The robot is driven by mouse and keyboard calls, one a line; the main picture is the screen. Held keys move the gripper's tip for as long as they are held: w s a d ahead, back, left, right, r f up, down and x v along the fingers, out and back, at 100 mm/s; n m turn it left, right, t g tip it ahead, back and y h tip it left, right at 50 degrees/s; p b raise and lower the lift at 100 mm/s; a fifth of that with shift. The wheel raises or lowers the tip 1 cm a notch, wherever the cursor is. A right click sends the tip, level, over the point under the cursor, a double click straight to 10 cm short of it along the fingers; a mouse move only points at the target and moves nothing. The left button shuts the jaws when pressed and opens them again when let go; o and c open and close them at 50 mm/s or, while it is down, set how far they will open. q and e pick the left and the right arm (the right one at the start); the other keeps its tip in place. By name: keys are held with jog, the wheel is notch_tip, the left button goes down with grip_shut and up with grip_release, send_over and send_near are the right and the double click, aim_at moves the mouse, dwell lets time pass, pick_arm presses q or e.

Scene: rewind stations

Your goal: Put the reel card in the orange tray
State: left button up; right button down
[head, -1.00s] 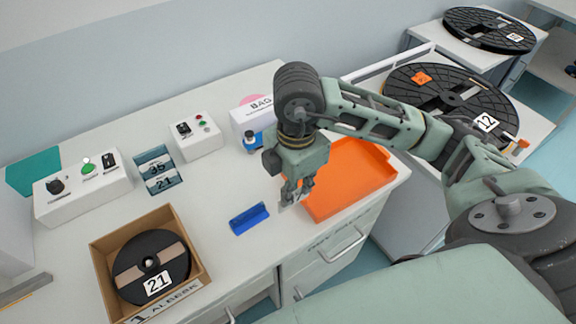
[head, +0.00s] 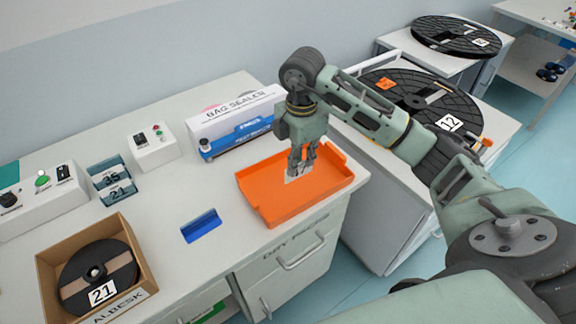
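The reel card (head: 292,179) is a small whitish piece at the fingertips of my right gripper (head: 300,172), partly hidden by the fingers. My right gripper points down over the orange tray (head: 273,211) and appears shut on the card. The card is over the tray floor; I cannot tell whether it touches it. The orange tray is shallow and sits at the right end of the white bench. My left gripper is not in view.
A blue holder (head: 201,226) lies left of the tray. A cardboard box (head: 128,232) holds a reel marked 21. The bag sealer (head: 215,126) stands behind the tray. A large reel marked 12 (head: 399,92) lies on a cart at right. Bare bench surrounds the blue holder.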

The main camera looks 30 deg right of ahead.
jog(key=w+f, duration=0.1)
jog(key=f, duration=0.1)
jog(key=w+a+f+p, duration=0.1)
jog(key=f, duration=0.1)
jog(key=w+f, duration=0.2)
jog(key=shift+a+p, duration=0.25)
jog(key=shift+p, duration=0.15)
jog(key=shift+f, duration=0.25)
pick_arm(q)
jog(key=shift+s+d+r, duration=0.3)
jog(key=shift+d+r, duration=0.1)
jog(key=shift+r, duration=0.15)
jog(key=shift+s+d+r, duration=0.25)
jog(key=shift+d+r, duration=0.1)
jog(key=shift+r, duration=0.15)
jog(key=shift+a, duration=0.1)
pick_arm(e)
jog(key=shift+f, duration=0.2)
jog(key=c, duration=2)
grip_release()
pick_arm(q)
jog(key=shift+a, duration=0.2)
